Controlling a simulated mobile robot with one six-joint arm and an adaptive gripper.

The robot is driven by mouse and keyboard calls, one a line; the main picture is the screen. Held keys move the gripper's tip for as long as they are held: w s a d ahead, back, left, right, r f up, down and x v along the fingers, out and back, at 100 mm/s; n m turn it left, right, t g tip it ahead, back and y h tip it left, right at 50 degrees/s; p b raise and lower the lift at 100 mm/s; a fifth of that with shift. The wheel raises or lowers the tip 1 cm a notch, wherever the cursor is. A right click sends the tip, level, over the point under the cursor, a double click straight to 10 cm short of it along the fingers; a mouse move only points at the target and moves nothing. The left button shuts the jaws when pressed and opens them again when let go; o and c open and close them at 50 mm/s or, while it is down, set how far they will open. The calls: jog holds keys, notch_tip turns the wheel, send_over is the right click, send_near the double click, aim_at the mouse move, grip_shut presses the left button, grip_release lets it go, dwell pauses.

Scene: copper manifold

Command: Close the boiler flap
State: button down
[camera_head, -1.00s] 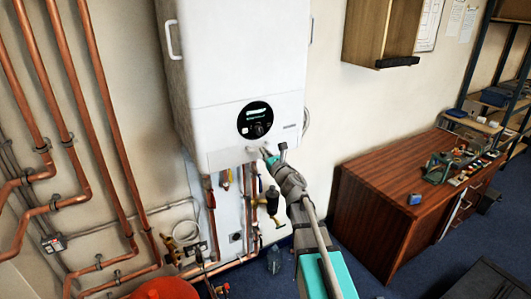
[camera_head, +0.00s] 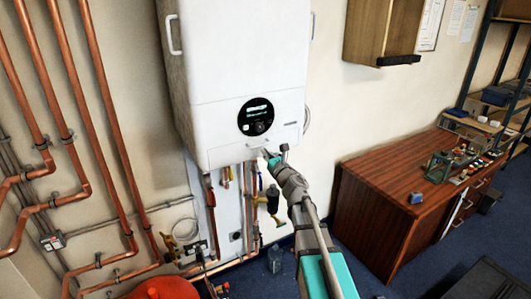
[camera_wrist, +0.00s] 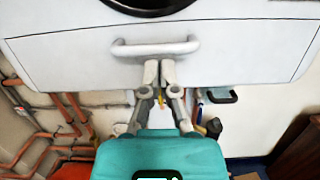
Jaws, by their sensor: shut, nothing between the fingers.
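The white boiler (camera_head: 238,65) hangs on the wall with a round dark dial (camera_head: 256,117) on its front. The boiler flap (camera_head: 228,155) is the white strip at its lower front; in the wrist view the flap (camera_wrist: 70,65) spans the picture below a thin seam. It looks nearly level with the front, but I cannot tell whether a gap remains. Its bar handle (camera_wrist: 155,47) faces me. My gripper (camera_wrist: 159,68) is shut and empty, tips just below the handle, close to the flap. I cannot tell whether they touch. In the head view my gripper (camera_head: 266,153) is at the flap's lower edge.
Copper pipes (camera_head: 105,130) run along the left wall. A red round object (camera_head: 160,289) is at the bottom left. A wooden desk (camera_head: 385,190) and wall cabinet (camera_head: 382,28) stand right.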

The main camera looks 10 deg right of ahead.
jog(key=s+d+r+p, duration=0.2)
jog(key=s+r+p, duration=0.4)
jog(key=s+p, duration=0.1)
jog(key=shift+s+d+r, duration=0.15)
jog(key=shift+d+r, duration=0.05)
jog(key=shift+r, duration=0.1)
dwell(0.7)
dwell(0.4)
